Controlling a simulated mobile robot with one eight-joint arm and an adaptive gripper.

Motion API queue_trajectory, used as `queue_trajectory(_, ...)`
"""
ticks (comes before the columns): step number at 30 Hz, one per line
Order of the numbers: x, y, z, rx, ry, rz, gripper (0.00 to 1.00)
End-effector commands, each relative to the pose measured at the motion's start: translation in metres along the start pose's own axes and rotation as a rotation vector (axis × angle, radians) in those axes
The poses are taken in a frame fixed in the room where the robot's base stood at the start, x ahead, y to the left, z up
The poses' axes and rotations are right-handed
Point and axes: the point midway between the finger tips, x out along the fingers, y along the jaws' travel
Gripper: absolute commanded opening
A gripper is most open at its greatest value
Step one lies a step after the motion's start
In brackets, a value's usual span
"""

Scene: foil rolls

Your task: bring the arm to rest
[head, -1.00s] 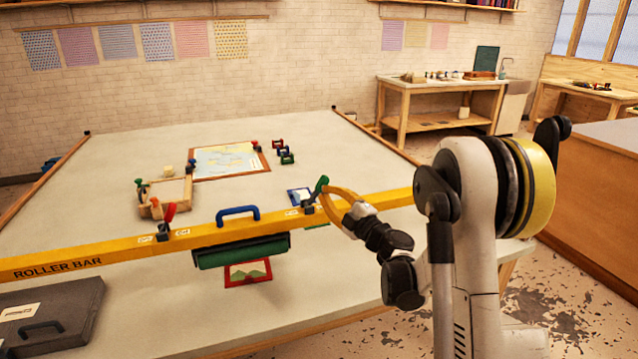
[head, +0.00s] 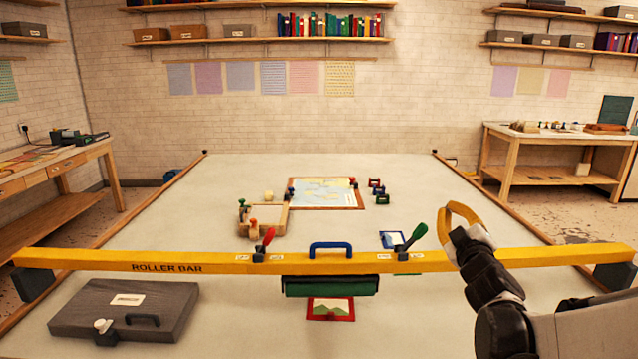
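My gripper (head: 456,207) is at the right in the head view. Its yellow fingers form a closed loop with the tips together, and nothing shows between them. It appears just above the yellow roller bar (head: 470,259), to the right of the green lever (head: 413,238) and apart from it. The green lever and the red lever (head: 265,241) on the bar both tilt to the right. My dark wrist and pale arm enter from the lower right and hide part of the bar's right side.
The bar spans the pale table, with a blue handle (head: 330,249) and green roller (head: 330,286) at its middle. A red-framed picture (head: 330,308) lies in front. A grey case (head: 180,307) lies front left. A wooden tray (head: 262,234) and framed map (head: 325,205) lie beyond.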

Motion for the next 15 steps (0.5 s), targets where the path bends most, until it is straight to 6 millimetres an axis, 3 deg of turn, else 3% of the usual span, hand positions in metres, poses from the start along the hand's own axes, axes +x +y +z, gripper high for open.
queue_trajectory(3,-0.040,0.013,-0.007,0.150,-0.172,0.008,0.00)
queue_trajectory(7,-0.099,0.001,-0.002,0.312,-0.373,-0.035,0.00)
queue_trajectory(11,-0.172,-0.035,0.004,0.461,-0.577,-0.137,0.00)
queue_trajectory(15,-0.257,-0.085,0.006,0.587,-0.770,-0.291,0.00)
